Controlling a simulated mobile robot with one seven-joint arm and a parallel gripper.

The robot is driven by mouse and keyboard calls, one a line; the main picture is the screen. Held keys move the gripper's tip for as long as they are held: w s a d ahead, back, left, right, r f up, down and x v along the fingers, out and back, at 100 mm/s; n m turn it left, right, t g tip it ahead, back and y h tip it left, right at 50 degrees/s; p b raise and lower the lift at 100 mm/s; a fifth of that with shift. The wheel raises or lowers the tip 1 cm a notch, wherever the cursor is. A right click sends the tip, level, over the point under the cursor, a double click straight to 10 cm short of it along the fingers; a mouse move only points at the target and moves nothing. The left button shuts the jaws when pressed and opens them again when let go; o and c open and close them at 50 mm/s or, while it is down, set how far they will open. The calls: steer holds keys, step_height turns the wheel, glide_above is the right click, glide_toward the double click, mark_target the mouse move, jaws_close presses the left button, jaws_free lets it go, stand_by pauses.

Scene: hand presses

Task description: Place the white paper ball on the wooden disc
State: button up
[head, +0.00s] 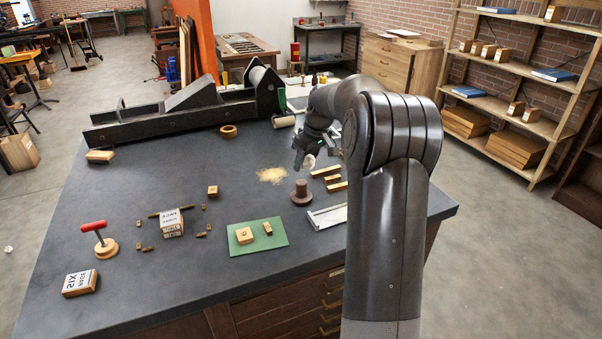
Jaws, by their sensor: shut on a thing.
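My gripper (304,158) is above the far right part of the dark table, pointing down. It is shut on a small whitish round thing (309,162), which looks like the white paper ball; the fingers partly hide it. A round, flat tan piece (228,131) lies on the table to the left of my gripper, near the big press; it looks like a wooden disc or a ring. Another round light wooden piece (107,249) is at the left front, under a red-handled tool (93,226). I cannot tell for sure which is the task's disc.
A brown knobbed tool (301,193) stands just below my gripper, with wooden bars (326,172) to its right. A green mat (258,239) holds wooden blocks. The dark press (180,105) fills the table's back.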

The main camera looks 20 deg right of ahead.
mark_target(301, 182)
steer(key=shift+w+a+f, duration=0.5)
steer(key=shift+w+a, duration=0.05)
steer(key=shift+w, duration=0.05)
steer(key=shift+f, duration=2)
steer(key=o, duration=0.9)
steer(key=shift+f, duration=0.15)
steer(key=shift+o, duration=0.2)
